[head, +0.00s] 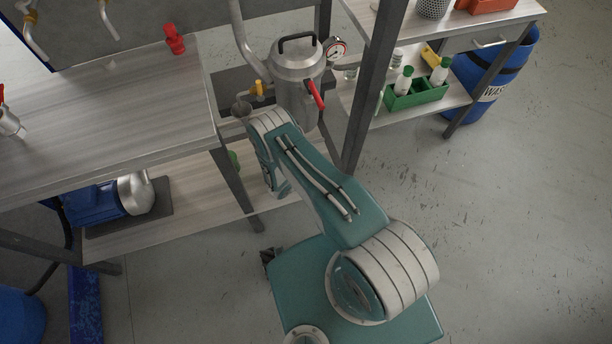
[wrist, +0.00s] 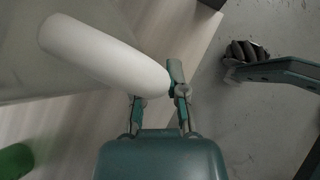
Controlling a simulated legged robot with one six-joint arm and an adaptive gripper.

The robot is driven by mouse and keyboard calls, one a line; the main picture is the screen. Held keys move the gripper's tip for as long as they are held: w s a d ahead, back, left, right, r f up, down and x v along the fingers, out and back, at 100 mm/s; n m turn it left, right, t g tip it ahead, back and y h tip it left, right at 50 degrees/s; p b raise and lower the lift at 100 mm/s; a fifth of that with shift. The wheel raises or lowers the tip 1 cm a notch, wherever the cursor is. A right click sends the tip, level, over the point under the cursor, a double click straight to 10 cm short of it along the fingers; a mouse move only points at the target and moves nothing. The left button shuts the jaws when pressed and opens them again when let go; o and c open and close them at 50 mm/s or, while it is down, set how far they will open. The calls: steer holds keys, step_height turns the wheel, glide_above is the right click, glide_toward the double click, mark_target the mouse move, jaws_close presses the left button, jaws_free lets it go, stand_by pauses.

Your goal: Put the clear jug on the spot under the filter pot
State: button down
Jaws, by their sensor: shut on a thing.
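The filter pot (head: 298,82) is a steel vessel with a black top handle, a gauge and a red lever, at the upper middle of the head view. The spot under it is hidden behind my arm. In the wrist view my gripper (wrist: 157,94) is shut on a thick white bar (wrist: 100,52), apparently the jug's handle. A cloudy see-through surface (wrist: 40,75) to its left looks like the clear jug's body. The jug and my gripper are hidden behind my arm in the head view.
A dark table leg (head: 237,185) and a tall post (head: 370,90) stand near my arm. A green bottle crate (head: 415,94) sits right. The right floor is clear.

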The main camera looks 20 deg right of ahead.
steer(key=shift+w+d, duration=0.1)
steer(key=c, duration=0.7)
jaws_free()
steer(key=shift+r, duration=0.1)
steer(key=v, duration=1.2)
